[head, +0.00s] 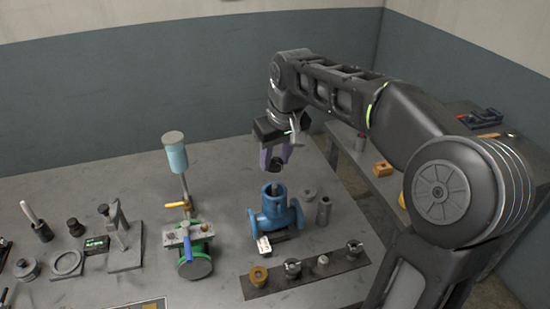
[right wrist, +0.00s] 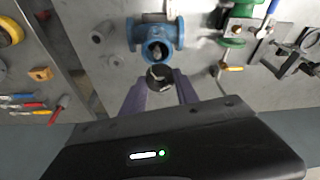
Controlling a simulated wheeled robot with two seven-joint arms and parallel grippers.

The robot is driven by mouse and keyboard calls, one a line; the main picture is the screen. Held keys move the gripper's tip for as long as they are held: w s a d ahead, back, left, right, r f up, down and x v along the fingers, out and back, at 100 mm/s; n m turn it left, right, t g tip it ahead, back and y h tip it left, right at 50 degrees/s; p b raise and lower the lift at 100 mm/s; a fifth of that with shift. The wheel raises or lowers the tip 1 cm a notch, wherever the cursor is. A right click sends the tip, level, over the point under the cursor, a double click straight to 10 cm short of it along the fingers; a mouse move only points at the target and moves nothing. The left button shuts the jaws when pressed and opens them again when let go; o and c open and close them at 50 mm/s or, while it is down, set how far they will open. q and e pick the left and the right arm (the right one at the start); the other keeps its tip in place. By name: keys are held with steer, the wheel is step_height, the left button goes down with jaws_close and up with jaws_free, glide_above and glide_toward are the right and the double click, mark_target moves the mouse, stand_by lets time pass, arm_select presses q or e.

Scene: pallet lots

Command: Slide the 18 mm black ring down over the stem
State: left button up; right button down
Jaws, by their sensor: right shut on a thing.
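My right gripper (head: 275,160) is shut on a small black ring (right wrist: 159,77), held between its purple fingers. The ring is small and dark in the head view, so its bore is hard to make out there. The blue valve body (head: 275,216) stands on the bench below the gripper; it also shows in the right wrist view (right wrist: 139,33). The stem (right wrist: 156,49) is a small grey piece inside the valve's round open top. The ring is above the open top and apart from it. My left gripper is in neither view.
A dark strip (head: 335,268) with several small parts lies in front of the valve. Grey cylinders (head: 324,210) stand right of it. A green valve (head: 196,262) with a yellow lever is at left. A side bench (head: 378,180) holds tools.

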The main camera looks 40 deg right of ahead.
mark_target(275, 185)
steer(key=shift+f+b, duration=1.85)
steer(key=shift+f, duration=0.55)
steer(key=shift+f+b, duration=0.9)
steer(key=shift+f, duration=0.4)
stand_by(0.4)
steer(key=c, duration=0.8)
jaws_free()
steer(key=shift+c, duration=0.2)
steer(key=shift+o, duration=0.6)
steer(key=shift+o, duration=1.4)
